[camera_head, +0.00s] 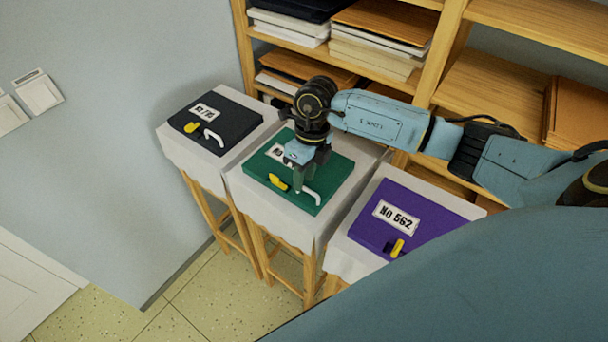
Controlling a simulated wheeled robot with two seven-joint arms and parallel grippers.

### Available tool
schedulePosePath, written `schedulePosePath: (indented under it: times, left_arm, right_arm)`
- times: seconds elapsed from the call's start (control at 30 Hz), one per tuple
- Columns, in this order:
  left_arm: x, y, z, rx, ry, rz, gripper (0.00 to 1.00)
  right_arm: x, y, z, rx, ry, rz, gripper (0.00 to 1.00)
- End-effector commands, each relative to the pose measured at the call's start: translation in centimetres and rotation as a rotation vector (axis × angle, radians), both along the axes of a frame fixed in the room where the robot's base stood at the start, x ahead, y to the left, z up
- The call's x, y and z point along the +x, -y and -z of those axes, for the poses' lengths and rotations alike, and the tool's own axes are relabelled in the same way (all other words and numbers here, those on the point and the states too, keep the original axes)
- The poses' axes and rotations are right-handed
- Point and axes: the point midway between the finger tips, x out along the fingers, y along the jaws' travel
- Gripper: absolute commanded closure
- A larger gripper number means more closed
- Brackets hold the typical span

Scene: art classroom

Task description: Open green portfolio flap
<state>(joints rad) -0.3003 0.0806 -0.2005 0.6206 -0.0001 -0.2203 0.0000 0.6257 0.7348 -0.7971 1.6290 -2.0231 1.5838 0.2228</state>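The green portfolio (334,174) lies flat and looks closed on the middle cloth-covered stand. It has a yellow clasp (278,182), a white handle (312,195) and a white label partly hidden by my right gripper. My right gripper (303,184) reaches in from the right and points down over the portfolio, between the clasp and the handle. Its fingers are small here, and I cannot tell whether they touch the portfolio or how far apart they are. My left gripper is not in view.
A black portfolio (236,128) lies on the left stand and a purple one (432,222) on the right stand. A wooden shelf (445,45) with stacked folders stands close behind. My arm spans above the right side. The floor (190,305) at the front left is clear.

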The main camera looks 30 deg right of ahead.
Motion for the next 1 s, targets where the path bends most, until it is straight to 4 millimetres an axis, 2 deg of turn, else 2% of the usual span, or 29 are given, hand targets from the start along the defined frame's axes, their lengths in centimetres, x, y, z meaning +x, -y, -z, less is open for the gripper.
schedulePosePath:
  times: [0.13, 0.43, 0.67, 1.0]
  left_arm:
    - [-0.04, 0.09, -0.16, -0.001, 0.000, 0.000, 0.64]
    - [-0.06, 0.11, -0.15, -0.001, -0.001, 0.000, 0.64]
    - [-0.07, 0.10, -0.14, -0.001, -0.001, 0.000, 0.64]
    - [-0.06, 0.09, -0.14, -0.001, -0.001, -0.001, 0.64]
  right_arm:
    - [-0.11, -0.17, 1.00, 0.000, -0.001, -0.001, 0.69]
    - [-0.12, -0.21, 1.20, 0.000, 0.000, -0.001, 0.69]
    - [-0.11, -0.21, 1.16, 0.000, 0.000, -0.001, 0.99]
    - [-0.09, -0.20, 1.12, 0.001, 0.001, -0.002, 1.00]
